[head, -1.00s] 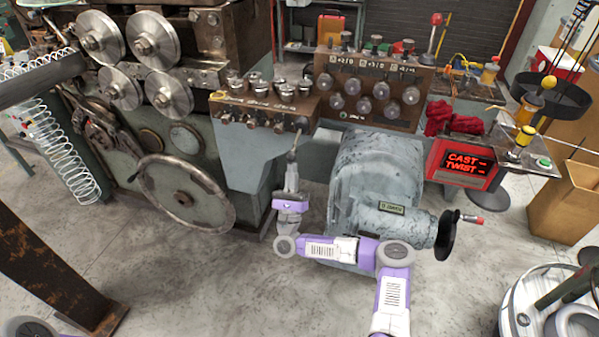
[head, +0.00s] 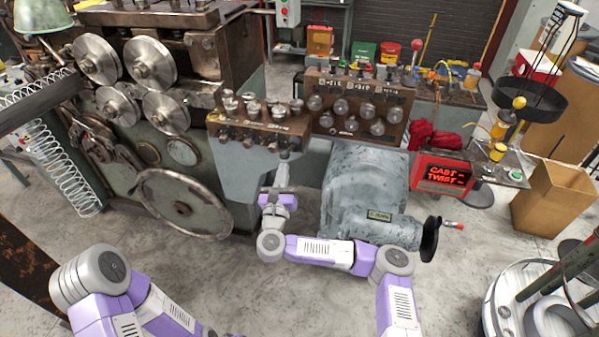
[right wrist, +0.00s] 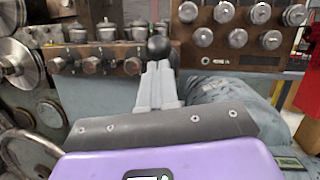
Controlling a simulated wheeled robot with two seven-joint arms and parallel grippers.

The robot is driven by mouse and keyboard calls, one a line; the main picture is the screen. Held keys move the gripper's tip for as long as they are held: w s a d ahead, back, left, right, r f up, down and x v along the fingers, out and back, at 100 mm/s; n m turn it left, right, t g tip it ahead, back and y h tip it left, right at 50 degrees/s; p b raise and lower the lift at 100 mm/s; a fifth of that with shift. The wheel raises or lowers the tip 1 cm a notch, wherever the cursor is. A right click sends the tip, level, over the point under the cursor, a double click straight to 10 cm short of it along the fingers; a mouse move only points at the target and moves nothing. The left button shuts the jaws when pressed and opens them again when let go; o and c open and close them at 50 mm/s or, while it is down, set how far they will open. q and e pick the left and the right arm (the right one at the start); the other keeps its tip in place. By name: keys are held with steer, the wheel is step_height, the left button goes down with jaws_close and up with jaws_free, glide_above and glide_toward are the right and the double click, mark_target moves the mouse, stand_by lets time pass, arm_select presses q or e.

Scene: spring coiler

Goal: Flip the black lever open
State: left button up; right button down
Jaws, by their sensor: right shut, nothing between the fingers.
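The black lever shows in the right wrist view as a round black knob (right wrist: 159,46) at the front edge of the brown valve block. My right gripper (right wrist: 158,72) is shut and empty, its fingertips just below the knob in that view. I cannot tell whether they touch it. In the head view my right gripper (head: 284,152) points up beneath the right end of the valve block (head: 250,128). The lever is too small there to make out clearly. My left arm is at the lower left; its gripper is out of frame.
A large handwheel (head: 183,203) is left of my right gripper, and a grey motor housing (head: 365,185) stands close on its right. A brown panel with several round knobs (head: 349,124) is behind. A red display box (head: 446,174) stands farther right. Grey floor is open in front.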

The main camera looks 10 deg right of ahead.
steer(key=shift+r, duration=0.5)
steer(key=shift+d, duration=0.1)
steer(key=f+b+v, duration=0.1)
steer(key=b+v, duration=0.1)
steer(key=v, duration=1.1)
steer(key=shift+d+f, duration=0.2)
steer(key=shift+f, duration=0.1)
steer(key=shift+w, duration=0.15)
